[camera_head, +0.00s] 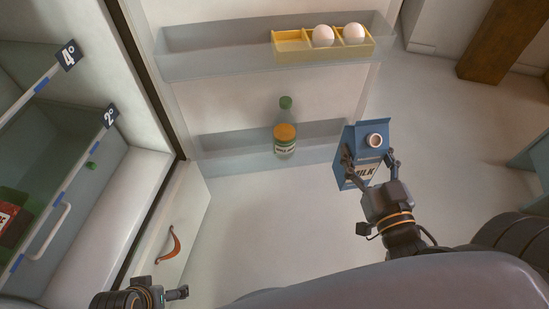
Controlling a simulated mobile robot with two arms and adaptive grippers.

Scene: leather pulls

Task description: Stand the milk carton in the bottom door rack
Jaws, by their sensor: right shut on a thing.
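The blue milk carton (349,143) with a white cap is at the right of the head view, upright or slightly tilted. My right gripper (369,161) is shut on the milk carton, one finger on each side. The carton is beside the right end of the bottom door rack (229,154), a clear shelf low on the open fridge door. A bottle with a green cap (286,127) stands in that rack. My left gripper (177,293) shows only partly at the bottom left; its fingers are not clear.
A yellow egg holder (291,43) with two white eggs sits in the upper door rack (205,47). The fridge's clear drawers (62,130) are at the left. The bottom rack has free room left of the bottle and some at its right.

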